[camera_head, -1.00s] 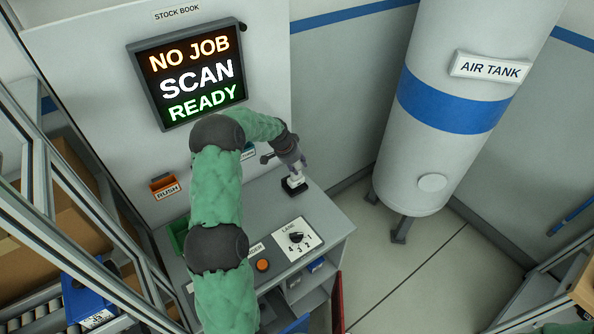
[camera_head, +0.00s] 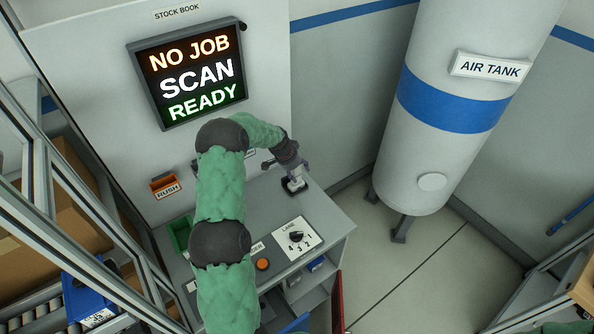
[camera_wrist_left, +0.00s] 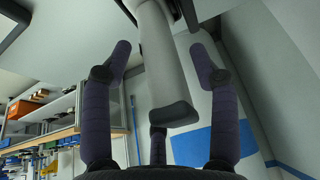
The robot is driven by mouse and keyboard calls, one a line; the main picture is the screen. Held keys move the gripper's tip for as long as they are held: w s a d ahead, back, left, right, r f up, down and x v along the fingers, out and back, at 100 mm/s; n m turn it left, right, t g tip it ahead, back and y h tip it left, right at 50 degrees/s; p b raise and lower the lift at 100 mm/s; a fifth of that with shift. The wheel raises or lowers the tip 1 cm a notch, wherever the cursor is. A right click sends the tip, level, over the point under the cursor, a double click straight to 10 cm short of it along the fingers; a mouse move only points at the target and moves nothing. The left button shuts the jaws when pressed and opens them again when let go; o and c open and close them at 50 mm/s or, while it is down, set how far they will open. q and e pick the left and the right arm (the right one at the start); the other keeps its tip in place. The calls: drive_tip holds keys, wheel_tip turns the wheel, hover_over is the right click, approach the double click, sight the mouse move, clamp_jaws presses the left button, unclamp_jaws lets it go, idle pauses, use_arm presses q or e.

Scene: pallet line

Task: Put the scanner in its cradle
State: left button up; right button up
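The cradle (camera_head: 295,187) is a small dark base with a pale upper part on the grey bench top, near its back right corner. My left gripper (camera_head: 296,168) is right over it at the end of the green-sleeved arm. In the left wrist view, the grey scanner (camera_wrist_left: 165,70) stands between the spread fingers of the left gripper (camera_wrist_left: 162,60). Gaps show on both sides of it, so the gripper looks open around it. In the head view the gripper hides most of the scanner, and I cannot tell how deep it sits in the cradle. My right gripper is not in view.
The bench bears a lane dial plate (camera_head: 298,239), an orange button (camera_head: 262,264) and a green bin (camera_head: 181,233). An orange RUSH holder (camera_head: 164,186) and a screen (camera_head: 188,73) reading NO JOB, SCAN, READY are on the panel behind. The air tank (camera_head: 430,170) stands right, with clear floor before it.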

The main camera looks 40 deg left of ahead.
use_arm(q)
drive_tip(key=shift+r+p, duration=0.2)
drive_tip(key=shift+p, duration=0.1)
drive_tip(key=b+v, duration=0.1)
drive_tip(key=v, duration=1.1)
drive_tip(key=shift+s+f, duration=0.1)
drive_tip(key=shift+f, duration=0.05)
